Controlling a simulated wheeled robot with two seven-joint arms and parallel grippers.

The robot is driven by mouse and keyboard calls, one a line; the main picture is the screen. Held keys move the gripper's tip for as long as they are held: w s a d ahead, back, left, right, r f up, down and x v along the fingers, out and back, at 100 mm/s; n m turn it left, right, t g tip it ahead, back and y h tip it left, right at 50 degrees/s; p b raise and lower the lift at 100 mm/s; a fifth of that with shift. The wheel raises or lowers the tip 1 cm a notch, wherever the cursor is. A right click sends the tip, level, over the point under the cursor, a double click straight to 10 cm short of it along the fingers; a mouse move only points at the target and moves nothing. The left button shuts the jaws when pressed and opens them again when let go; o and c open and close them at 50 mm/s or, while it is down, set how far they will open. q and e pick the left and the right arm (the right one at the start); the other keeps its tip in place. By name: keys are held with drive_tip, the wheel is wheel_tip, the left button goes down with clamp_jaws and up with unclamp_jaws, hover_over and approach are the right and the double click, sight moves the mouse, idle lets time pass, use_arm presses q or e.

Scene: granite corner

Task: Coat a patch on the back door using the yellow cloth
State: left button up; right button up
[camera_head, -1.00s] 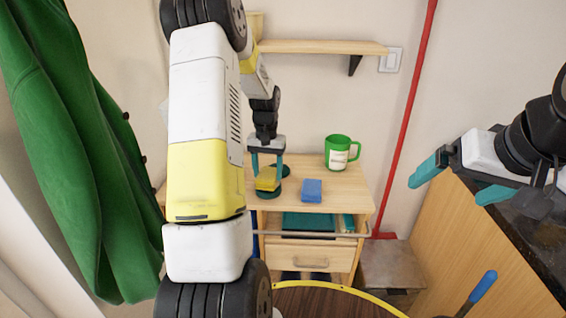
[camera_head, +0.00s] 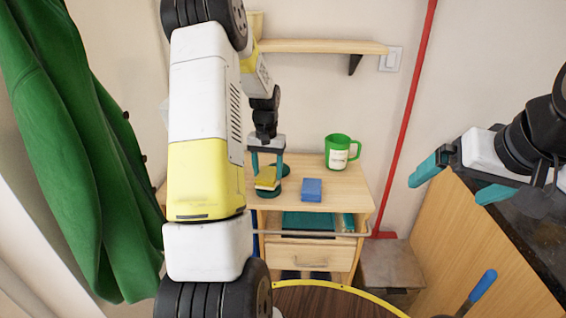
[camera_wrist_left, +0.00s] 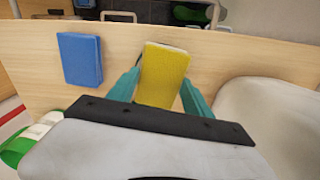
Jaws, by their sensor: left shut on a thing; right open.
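The yellow cloth (camera_head: 267,178), a flat block in shape, is between the teal fingers of my left gripper (camera_head: 268,169), at the left of the small wooden cabinet top. The left wrist view also shows the cloth (camera_wrist_left: 163,75) between the fingers, which are shut on it. A dark green round thing (camera_head: 268,194) shows just below the cloth; I cannot tell whether they touch. My right gripper (camera_head: 447,191) is open and empty at the right, above the dark counter side. I cannot make out a back door for certain.
A blue block (camera_head: 312,189) lies right of the cloth on the cabinet top (camera_head: 345,198). A green mug (camera_head: 340,151) stands behind it. A shelf (camera_head: 320,47), a red pole (camera_head: 405,120) and a hanging green coat (camera_head: 75,150) are around. The front right of the top is clear.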

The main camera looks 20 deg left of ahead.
sight(268, 174)
use_arm(q)
drive_tip(key=shift+r, duration=3.45)
